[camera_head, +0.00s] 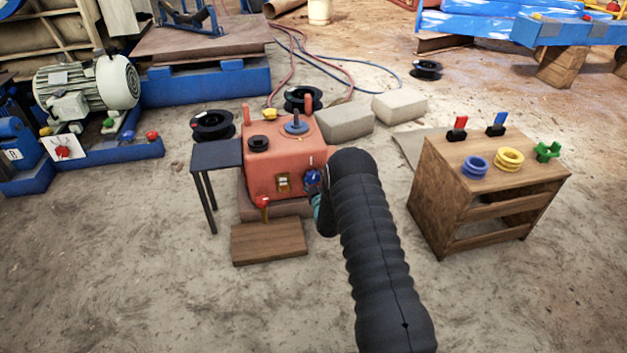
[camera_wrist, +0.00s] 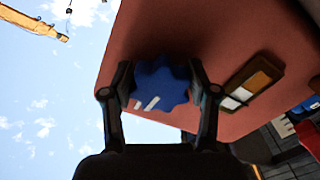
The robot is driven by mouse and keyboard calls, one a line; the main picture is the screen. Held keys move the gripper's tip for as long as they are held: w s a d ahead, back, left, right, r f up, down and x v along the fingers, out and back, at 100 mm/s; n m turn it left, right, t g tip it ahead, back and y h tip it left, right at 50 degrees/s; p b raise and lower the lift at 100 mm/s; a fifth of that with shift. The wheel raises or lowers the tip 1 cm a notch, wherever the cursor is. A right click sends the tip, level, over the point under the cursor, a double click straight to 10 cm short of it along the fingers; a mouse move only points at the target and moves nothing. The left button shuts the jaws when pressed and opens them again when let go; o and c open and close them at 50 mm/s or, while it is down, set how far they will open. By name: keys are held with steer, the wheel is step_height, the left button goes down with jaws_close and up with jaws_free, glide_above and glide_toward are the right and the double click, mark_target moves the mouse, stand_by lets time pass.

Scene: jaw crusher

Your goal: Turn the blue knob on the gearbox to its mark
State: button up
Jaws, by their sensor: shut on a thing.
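The red gearbox (camera_head: 262,172) stands near the middle of the head view, and its red face (camera_wrist: 215,45) fills the upper part of the wrist view. The blue lobed knob (camera_wrist: 162,80) sits on that face; it also shows in the head view (camera_head: 312,176), at the gearbox's right front. Two short white strokes lie close together at the knob's lower left edge in the wrist view. My gripper (camera_wrist: 160,84) is shut on the knob, one finger on each side. In the head view my arm hides most of the gripper.
A small dark table (camera_head: 216,153) stands left of the gearbox, and a wooden board (camera_head: 268,242) lies in front. A wooden stand (camera_head: 439,195) with coloured rings is at the right. Grey blocks (camera_head: 345,123) lie behind. The front left floor is clear.

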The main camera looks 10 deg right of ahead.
steer(key=shift+n, duration=0.5)
steer(key=o, duration=1.2)
steer(key=shift+c, duration=0.2)
steer(key=s, duration=1.2)
steer(key=shift+d, duration=0.3)
